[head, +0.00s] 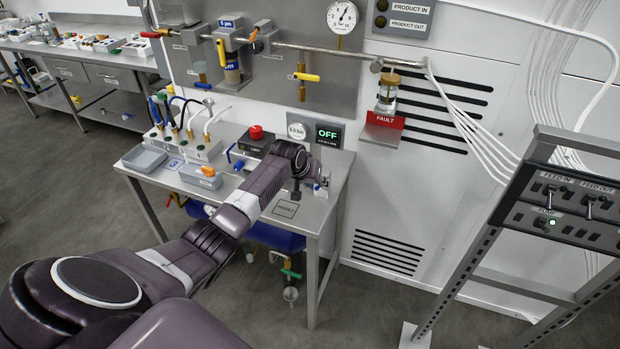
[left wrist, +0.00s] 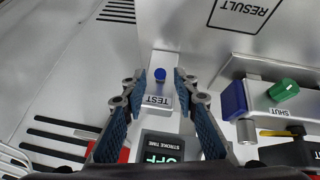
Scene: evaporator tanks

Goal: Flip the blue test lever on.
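The blue test lever shows in the left wrist view as a round blue knob (left wrist: 160,74) beside a plate marked TEST (left wrist: 158,100). My left gripper (left wrist: 159,86) is open, with one finger on each side of the knob in that view. Gaps show between the knob and both fingers, and I see no contact. How far the fingertips are from it in depth is hard to tell. In the head view my left gripper (head: 311,182) is over the right end of the steel bench, and the lever is not clearly visible there. My right gripper is not in view.
A display (head: 328,133) reading OFF stands at the bench's back. The steel bench (head: 325,208) also carries a box with a red button (head: 256,132) and a RESULT plate (head: 286,209). A rack with switches (head: 560,205) stands at the right. Grey floor is clear between.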

